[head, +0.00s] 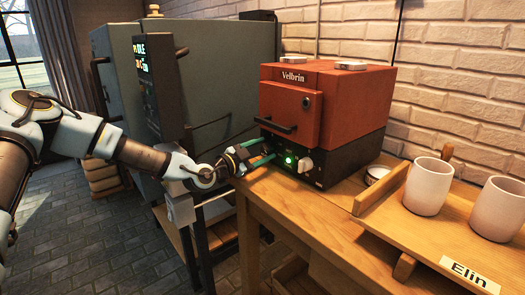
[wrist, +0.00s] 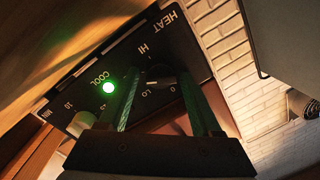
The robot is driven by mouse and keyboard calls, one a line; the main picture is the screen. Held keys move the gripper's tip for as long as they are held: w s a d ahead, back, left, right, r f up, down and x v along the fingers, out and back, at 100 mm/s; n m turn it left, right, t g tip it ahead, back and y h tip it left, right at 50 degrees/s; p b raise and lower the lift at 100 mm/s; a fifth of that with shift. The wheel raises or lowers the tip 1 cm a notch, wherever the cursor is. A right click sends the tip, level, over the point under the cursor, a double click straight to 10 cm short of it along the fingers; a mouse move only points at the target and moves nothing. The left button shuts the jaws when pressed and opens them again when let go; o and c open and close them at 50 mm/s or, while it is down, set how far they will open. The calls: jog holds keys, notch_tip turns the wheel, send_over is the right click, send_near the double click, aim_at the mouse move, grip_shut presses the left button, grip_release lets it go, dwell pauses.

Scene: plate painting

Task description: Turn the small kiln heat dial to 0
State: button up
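The small red kiln (head: 345,95) stands on the wooden table, its black base (head: 335,160) carrying the control panel. My gripper (head: 270,150) is up against the left part of that panel, its two green fingers apart. In the wrist view my gripper (wrist: 162,78) has its fingertips on either side of the dark heat dial (wrist: 156,74). Whether they touch or press on the dial cannot be told. HI, LO and 0 are printed around the dial. A white mark on it seems to lie near LO. In the head view the fingers hide the dial.
A lit green lamp (head: 289,160) and a white timer knob (head: 305,164) sit to the right of my gripper. A large grey kiln (head: 215,75) stands at the left. White cups (head: 428,186) stand on a wooden board marked Elin at the right. A brick wall is behind.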

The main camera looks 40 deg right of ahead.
grip_shut()
dwell(0.3)
